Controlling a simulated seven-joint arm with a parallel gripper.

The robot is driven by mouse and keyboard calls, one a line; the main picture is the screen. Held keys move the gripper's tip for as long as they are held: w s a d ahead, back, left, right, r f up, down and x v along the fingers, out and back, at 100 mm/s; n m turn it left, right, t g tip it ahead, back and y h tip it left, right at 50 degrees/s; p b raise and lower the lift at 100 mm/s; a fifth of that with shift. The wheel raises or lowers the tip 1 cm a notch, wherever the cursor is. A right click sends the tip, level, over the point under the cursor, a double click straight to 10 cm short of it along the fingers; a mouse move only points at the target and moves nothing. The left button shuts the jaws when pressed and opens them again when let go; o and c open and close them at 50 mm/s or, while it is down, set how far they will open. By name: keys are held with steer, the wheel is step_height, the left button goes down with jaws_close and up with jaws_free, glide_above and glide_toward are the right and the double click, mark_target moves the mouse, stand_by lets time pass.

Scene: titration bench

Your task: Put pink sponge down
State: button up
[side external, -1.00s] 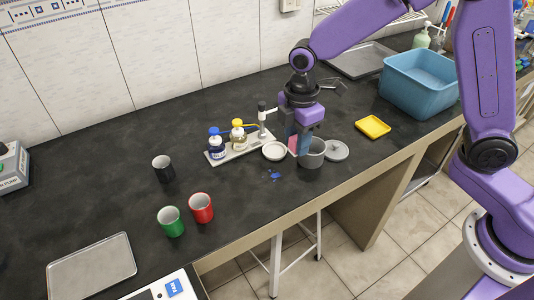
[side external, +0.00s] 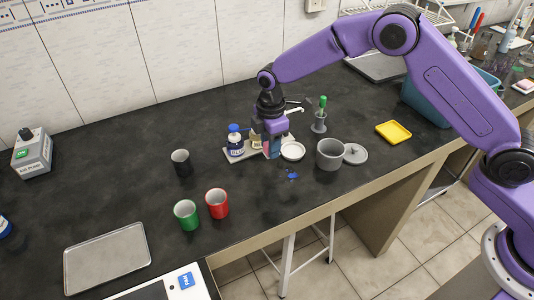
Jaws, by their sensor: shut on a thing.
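My gripper (side external: 271,151) points down over the bench, in front of the small bottle tray (side external: 238,156) and just left of the white dish (side external: 293,151). It is shut on the pink sponge (side external: 265,148), of which only a small pink patch shows beside the fingers. The rest of the sponge is hidden by the gripper. I cannot tell whether the sponge touches the surface beneath it. A small blue spill (side external: 292,175) lies on the dark bench (side external: 130,190) in front of the dish.
A blue-capped bottle (side external: 236,142) stands close left of my gripper. A grey pot (side external: 330,154) and its lid (side external: 355,154) are to the right. Black (side external: 181,164), green (side external: 187,216) and red (side external: 217,205) mugs stand at left. Bench around the yellow tray (side external: 393,131) is free.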

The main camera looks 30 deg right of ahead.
mark_target(267, 155)
steer(key=shift+w+a+f, duration=0.2)
steer(key=shift+w+f, duration=0.2)
steer(key=shift+f, duration=0.2)
steer(key=shift+w+f, duration=0.1)
steer(key=shift+f, duration=1.5)
steer(key=shift+f, duration=0.15)
steer(key=o, duration=0.9)
steer(key=shift+o, duration=0.2)
step_height(267, 155, up, 12)
steer(key=shift+f, duration=0.25)
steer(key=shift+r, duration=0.4)
